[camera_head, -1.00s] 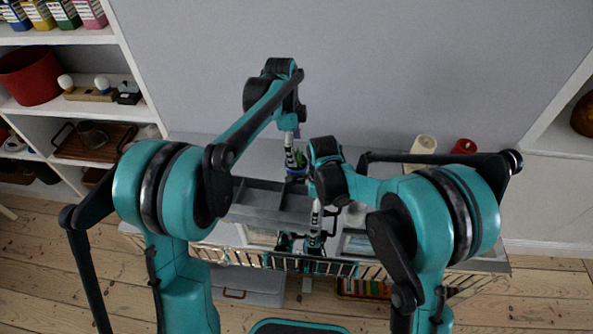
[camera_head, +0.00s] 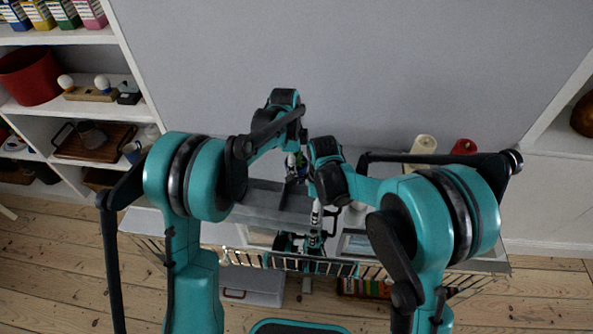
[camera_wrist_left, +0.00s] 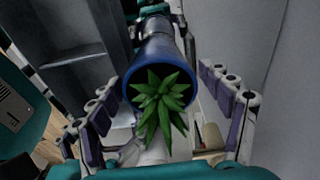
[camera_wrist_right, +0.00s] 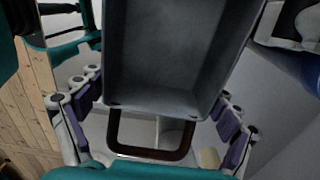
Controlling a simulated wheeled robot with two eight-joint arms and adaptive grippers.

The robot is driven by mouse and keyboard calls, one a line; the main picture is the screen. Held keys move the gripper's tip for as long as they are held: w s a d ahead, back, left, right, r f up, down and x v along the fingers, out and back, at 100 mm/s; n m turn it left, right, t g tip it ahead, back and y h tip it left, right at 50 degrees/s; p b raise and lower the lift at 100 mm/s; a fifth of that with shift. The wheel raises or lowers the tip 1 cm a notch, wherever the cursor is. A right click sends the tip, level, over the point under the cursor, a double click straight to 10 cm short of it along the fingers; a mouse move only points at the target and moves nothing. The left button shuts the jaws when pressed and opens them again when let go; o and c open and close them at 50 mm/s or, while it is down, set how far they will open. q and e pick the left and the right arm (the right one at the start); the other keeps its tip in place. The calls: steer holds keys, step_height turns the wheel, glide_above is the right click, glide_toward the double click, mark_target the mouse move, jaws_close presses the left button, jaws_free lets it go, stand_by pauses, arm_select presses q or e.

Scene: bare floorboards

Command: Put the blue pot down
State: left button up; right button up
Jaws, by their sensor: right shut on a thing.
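The blue pot (camera_wrist_left: 166,55) with a green spiky plant (camera_wrist_left: 160,103) shows in the left wrist view, its mouth facing the camera. My left gripper (camera_wrist_left: 162,80) has its fingers spread on both sides of the pot, with gaps visible. In the head view the left gripper (camera_head: 294,163) is at the far side of the grey tray (camera_head: 262,213), and the pot is mostly hidden there. My right gripper (camera_head: 316,218) is at the tray's right end. In the right wrist view the tray (camera_wrist_right: 180,55) and its dark handle (camera_wrist_right: 150,154) lie between the right fingers, which are shut on the tray.
A cream candle (camera_head: 423,146) and a red candle (camera_head: 463,147) stand right of my grippers. A wire rack edge (camera_head: 300,265) runs along the front. Shelves (camera_head: 70,110) stand at the left. My two arms are close together in the middle.

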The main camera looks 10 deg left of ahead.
arm_select(q)
steer(key=c, duration=1.2)
steer(key=shift+o, duration=0.2)
step_height(320, 180, up, 10)
steer(key=shift+r, duration=0.1)
arm_select(e)
steer(key=o, duration=1.2)
